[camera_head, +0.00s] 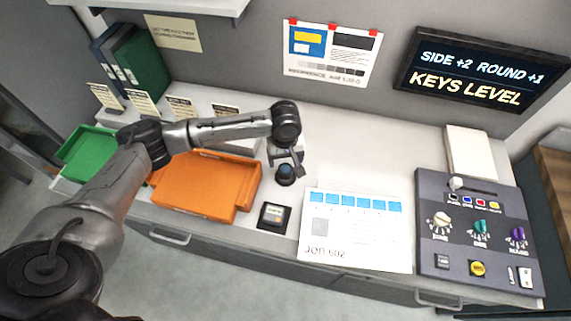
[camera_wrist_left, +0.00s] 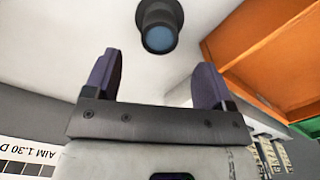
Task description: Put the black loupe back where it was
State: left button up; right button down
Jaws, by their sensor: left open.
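The black loupe (camera_head: 286,174) stands on the white counter just right of the orange tray. In the left wrist view the loupe (camera_wrist_left: 160,27) shows its dark body and bluish lens, beyond the fingertips and roughly centred between them. My left gripper (camera_head: 295,160) is directly by the loupe in the head view, partly hidden under the wrist. Its two dark purple fingers (camera_wrist_left: 158,65) are apart with nothing between them. The gripper looks separate from the loupe. My right gripper is in neither view.
The orange tray (camera_head: 195,190) is close on the left, with a green tray (camera_head: 88,150) beyond. A small dark device (camera_head: 273,217) lies in front of the loupe. A job sheet (camera_head: 355,248) and a control panel (camera_head: 475,262) are to the right. Counter behind the sheet is clear.

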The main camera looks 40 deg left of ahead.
aim_at(285, 169)
pick_arm(q)
jog(key=shift+r, duration=1.95)
jog(key=shift+c, duration=0.2)
dwell(0.9)
